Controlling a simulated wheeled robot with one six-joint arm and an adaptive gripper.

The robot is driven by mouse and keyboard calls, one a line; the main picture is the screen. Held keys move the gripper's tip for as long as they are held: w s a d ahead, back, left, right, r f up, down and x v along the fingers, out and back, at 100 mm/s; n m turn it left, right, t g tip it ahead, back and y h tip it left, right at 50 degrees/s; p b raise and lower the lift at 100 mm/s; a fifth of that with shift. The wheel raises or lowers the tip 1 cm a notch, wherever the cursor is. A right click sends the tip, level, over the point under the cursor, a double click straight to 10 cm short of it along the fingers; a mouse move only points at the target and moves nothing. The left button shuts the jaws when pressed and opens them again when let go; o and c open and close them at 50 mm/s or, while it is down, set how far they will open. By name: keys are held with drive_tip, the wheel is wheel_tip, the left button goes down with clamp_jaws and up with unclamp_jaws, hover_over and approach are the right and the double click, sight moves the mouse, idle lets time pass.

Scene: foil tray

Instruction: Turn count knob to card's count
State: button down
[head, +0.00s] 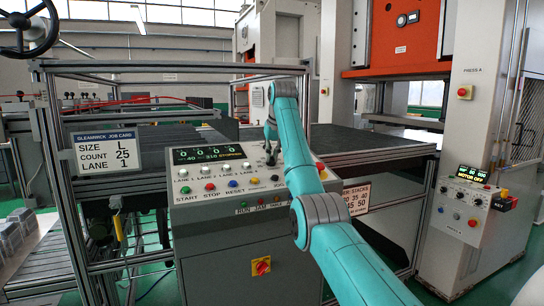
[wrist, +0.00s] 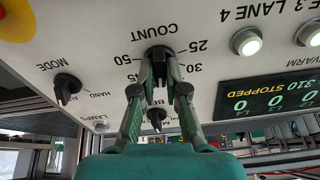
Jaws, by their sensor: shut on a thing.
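The job card (head: 105,153) at the left reads size L, count 25, lane 1. The count knob (wrist: 160,50) is black, on the light control panel (head: 185,190). In the upside-down wrist view, the marks 25, 30, 45 and 50 show around it. My gripper (wrist: 160,72) is shut on the knob, one finger on each side. My gripper (head: 270,132) also shows at the panel's top right in the head view, where the knob is hidden. The fingers cover the knob's pointer, so I cannot tell its setting. The panel's display (head: 208,153) shows zeros and STOPPED; its small digits seem to include 40.
The mode knob (wrist: 67,86) sits beside the count knob, and another black knob (wrist: 156,117) is close by the fingers. Lit white buttons (wrist: 246,41) and coloured buttons (head: 210,187) are on the panel. A metal frame (head: 170,66) stands behind it.

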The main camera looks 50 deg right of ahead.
drive_tip(key=n, duration=0.6)
drive_tip(key=shift+y, duration=0.3)
drive_tip(key=n, duration=0.6)
drive_tip(key=shift+n+y, duration=0.4)
drive_tip(key=n, duration=0.4)
drive_tip(key=shift+n, duration=0.3)
drive_tip(key=shift+n+y, duration=0.3)
drive_tip(key=shift+n, duration=2)
drive_tip(key=c, duration=1.2)
unclamp_jaws()
